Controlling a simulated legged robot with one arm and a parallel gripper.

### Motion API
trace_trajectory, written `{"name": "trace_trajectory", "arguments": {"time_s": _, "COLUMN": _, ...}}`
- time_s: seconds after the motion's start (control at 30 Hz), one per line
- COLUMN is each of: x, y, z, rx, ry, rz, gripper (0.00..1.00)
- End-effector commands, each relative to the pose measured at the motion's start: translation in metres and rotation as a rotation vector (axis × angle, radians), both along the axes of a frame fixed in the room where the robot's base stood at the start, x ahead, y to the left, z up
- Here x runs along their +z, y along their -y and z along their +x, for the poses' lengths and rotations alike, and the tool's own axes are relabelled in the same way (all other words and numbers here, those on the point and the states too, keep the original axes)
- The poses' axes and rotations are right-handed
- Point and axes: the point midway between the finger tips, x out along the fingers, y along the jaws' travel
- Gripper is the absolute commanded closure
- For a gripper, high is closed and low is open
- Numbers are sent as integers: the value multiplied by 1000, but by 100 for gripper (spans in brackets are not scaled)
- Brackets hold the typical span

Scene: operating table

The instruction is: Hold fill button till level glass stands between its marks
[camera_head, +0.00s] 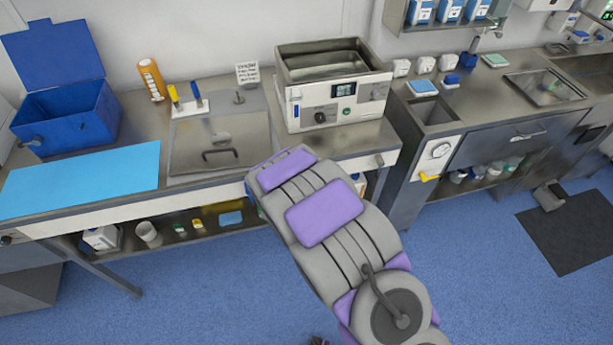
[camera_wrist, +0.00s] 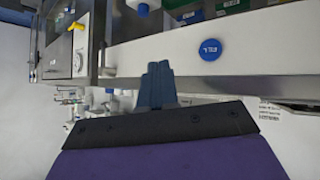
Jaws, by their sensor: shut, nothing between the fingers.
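The round blue fill button (camera_wrist: 210,48) sits on the white front strip of the bench (camera_wrist: 190,52), with its lettering upside down in the wrist view. My gripper (camera_wrist: 158,68) is shut and empty, its fingertips to the left of the button and apart from it. In the head view my arm hides the fingertips and the button. The steel bath unit (camera_head: 362,104) stands on the bench beyond my arm. A narrow upright bluish strip (camera_head: 296,113) shows at the left of its front. I cannot tell if this is the level glass, and no marks or level are readable.
A steel lid with a handle (camera_head: 215,135), a light blue mat (camera_head: 80,180) and an open blue box (camera_head: 68,118) are on the bench left. A cabinet with a dial (camera_head: 437,150) and yellow handle (camera_head: 429,178) stands right. The blue floor (camera_head: 500,280) is open at front right.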

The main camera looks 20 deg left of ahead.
Motion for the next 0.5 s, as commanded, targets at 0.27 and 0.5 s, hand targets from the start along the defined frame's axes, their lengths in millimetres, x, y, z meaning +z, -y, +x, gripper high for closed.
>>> {"name": "trace_trajectory", "arguments": {"time_s": 0.27, "x": -40, "y": -8, "z": -19, "rx": 14, "ry": 173, "rz": -153, "gripper": 100}}
{"name": "trace_trajectory", "arguments": {"time_s": 0.5, "x": -52, "y": -8, "z": -35, "rx": 27, "ry": 291, "rz": -246, "gripper": 100}}
